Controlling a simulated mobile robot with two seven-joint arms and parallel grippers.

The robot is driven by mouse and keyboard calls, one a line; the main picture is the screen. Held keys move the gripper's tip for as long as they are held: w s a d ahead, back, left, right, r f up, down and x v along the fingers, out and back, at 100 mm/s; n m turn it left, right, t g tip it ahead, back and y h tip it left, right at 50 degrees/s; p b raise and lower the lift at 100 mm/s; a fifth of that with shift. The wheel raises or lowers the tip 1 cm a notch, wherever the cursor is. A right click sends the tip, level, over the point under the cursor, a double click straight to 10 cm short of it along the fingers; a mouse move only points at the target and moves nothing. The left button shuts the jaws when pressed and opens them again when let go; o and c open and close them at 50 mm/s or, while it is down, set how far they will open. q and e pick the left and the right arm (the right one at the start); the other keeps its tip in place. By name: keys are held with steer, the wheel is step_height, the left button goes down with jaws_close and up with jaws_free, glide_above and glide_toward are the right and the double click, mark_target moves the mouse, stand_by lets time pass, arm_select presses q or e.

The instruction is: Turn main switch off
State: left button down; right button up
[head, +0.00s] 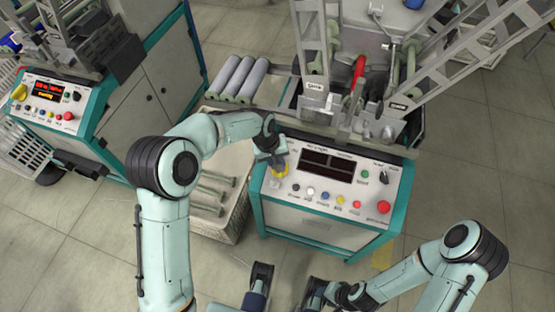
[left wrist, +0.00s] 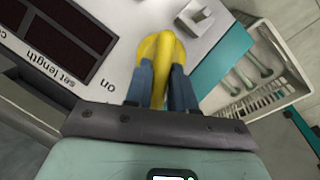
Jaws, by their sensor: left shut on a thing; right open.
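The main switch is a yellow rotary knob (head: 280,171) at the left end of the front machine's control panel (head: 275,207). In the left wrist view the yellow knob (left wrist: 157,52) sits between the two blue-grey fingers. My left gripper (left wrist: 160,80) is shut on it from above; in the head view the gripper (head: 276,160) partly covers the knob. The word "on" shows on the panel beside the knob; I cannot tell the knob's exact setting. My right gripper (head: 287,285) is open and empty at the bottom of the head view, in front of the machine and partly cut off.
The panel has dark displays (head: 328,164), several small coloured buttons, a black selector (head: 381,177) and a red button (head: 383,208). A pale crate (head: 226,232) stands left of the machine. A second machine (head: 100,125) stands at the far left. Floor in front is open.

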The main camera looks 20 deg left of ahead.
stand_by(0.5)
arm_select(q)
steer(key=c, duration=1)
jaws_free()
steer(key=shift+c, duration=0.2)
steer(key=shift+r, duration=0.1)
steer(key=p+v, duration=0.2)
steer(key=v, duration=1.1)
steer(key=shift+s+a, duration=0.1)
steer(key=shift+s, duration=0.05)
